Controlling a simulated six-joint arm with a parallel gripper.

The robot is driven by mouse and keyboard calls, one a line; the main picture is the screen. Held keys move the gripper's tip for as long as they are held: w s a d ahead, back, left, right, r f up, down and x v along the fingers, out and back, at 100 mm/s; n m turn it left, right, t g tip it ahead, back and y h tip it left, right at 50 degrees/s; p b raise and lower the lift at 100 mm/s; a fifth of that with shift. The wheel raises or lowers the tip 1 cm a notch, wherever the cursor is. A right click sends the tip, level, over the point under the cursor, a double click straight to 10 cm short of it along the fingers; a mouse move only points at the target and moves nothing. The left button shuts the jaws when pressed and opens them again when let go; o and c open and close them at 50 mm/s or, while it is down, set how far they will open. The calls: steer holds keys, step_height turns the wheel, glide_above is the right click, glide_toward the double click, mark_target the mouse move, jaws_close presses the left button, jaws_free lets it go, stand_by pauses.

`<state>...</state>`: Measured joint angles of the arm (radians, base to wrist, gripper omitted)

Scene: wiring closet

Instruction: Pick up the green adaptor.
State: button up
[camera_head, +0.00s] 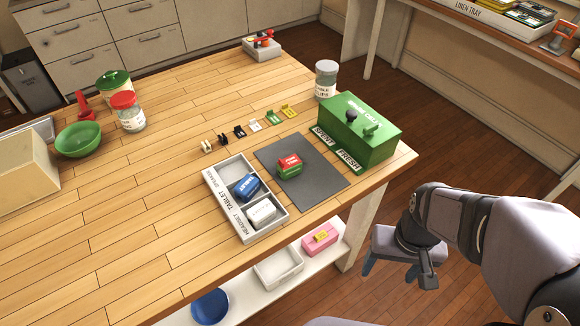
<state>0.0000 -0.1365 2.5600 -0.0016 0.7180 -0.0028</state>
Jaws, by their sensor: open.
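A small green adaptor (272,118) sits on the wooden table, in a row of small pieces, between a white one (255,125) and a yellow one (289,111). Its fine shape is too small to tell. My gripper (391,270) is open and empty at the lower right, past the table's right edge. It is well apart from the row, with the dark mat and green box lying between them.
A dark mat (326,178) bears a red-and-green block (289,164). A green box (378,142) with a black knob stands to its right. A compartment tray (222,197) holds blue and white blocks. A lidded jar (326,80) stands behind the box. The table's left middle is clear.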

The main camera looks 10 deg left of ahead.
mark_target(281, 164)
steer(key=c, duration=0.4)
steer(key=shift+o, duration=0.2)
